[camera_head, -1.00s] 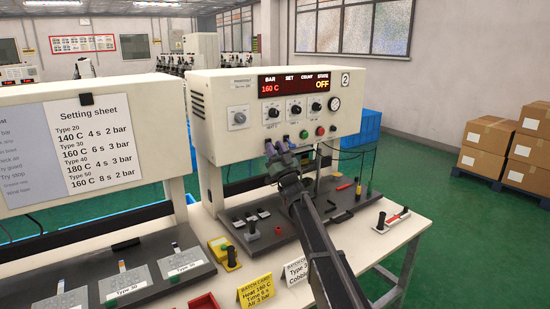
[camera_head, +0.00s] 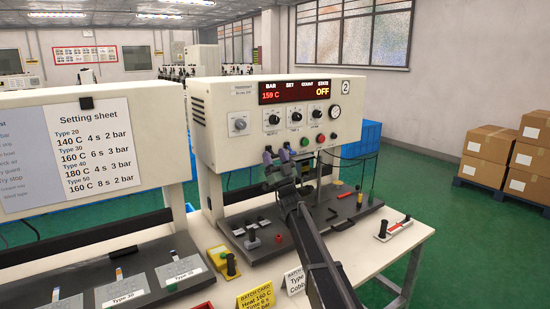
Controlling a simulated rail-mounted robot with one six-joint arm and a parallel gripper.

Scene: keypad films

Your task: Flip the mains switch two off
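Machine two (camera_head: 215,145) is a cream press with a "2" plate at its top right. Its red display (camera_head: 294,91) reads 159 C under BAR and OFF under STATE. A grey rotary knob (camera_head: 239,124) sits on a pale plate at the panel's left; its label is too small to read, so I cannot tell if it is the mains switch. My gripper (camera_head: 277,155) is just below the row of dials at the panel's lower edge. Its two purple-grey fingers stand slightly apart with nothing seen between them. My gripper and arm hide part of the panel's lower edge and the press below.
A green button (camera_head: 320,138) and a red button (camera_head: 333,135) are right of my gripper. A gauge (camera_head: 335,112) is above them. A setting sheet (camera_head: 95,145) hangs on the left machine. Batch cards (camera_head: 255,298) stand at the bench front. Boxes (camera_head: 485,158) are stacked at right.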

